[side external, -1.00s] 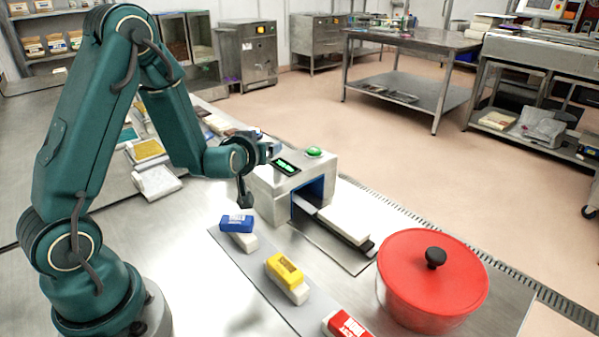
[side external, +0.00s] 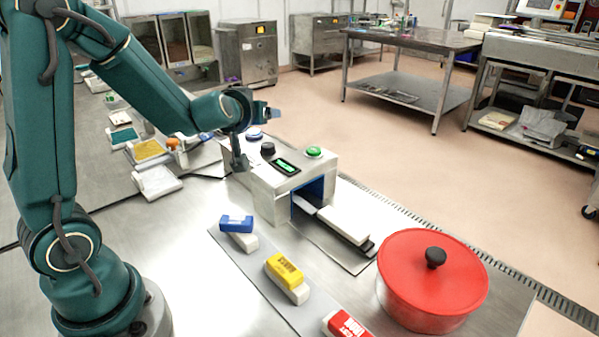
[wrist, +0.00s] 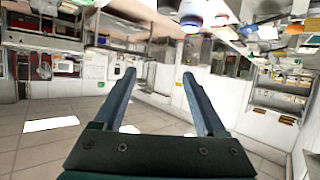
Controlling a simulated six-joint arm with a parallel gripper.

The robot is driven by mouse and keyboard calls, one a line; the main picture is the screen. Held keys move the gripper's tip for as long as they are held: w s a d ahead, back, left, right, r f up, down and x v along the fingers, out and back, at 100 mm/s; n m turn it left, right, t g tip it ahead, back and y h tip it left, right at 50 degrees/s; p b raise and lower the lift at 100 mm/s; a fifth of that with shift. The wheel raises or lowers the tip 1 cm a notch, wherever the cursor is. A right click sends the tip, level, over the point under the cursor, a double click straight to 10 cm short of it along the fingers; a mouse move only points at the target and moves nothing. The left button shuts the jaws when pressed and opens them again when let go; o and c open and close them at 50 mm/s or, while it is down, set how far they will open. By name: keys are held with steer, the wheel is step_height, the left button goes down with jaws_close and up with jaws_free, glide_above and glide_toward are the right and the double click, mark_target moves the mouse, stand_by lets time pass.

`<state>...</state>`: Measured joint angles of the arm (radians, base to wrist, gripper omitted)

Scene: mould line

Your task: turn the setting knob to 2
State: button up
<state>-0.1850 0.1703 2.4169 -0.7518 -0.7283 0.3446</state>
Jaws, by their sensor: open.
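A grey machine (side external: 262,193) stands on the steel table. Its top carries a black knob (side external: 267,149), taken to be the setting knob, between a blue button (side external: 254,134) and a lit display (side external: 286,166). A green button (side external: 314,152) is at its right end. The knob's setting is too small to read. My gripper (side external: 272,111) is above the machine's back end, apart from the knob, fingers pointing right. In the wrist view my gripper (wrist: 158,76) is open with nothing between its fingers; the knob cannot be made out there.
A white block lies on the dark track (side external: 352,238) at the machine's opening. Blue (side external: 236,223), yellow (side external: 284,269) and red (side external: 346,325) labelled blocks lie on a grey strip. A red-lidded pot (side external: 433,270) stands at the right.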

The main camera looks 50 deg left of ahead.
steer(key=r, duration=0.1)
steer(key=m+g+h, duration=0.6)
steer(key=m+h, duration=0.3)
steer(key=m, duration=0.1)
glide_above(268, 145)
steer(key=s, duration=0.3)
steer(key=shift+w+f, duration=0.2)
steer(key=shift+f, duration=2.4)
steer(key=shift+x, duration=2.5)
steer(key=shift+a, duration=0.15)
jaws_close()
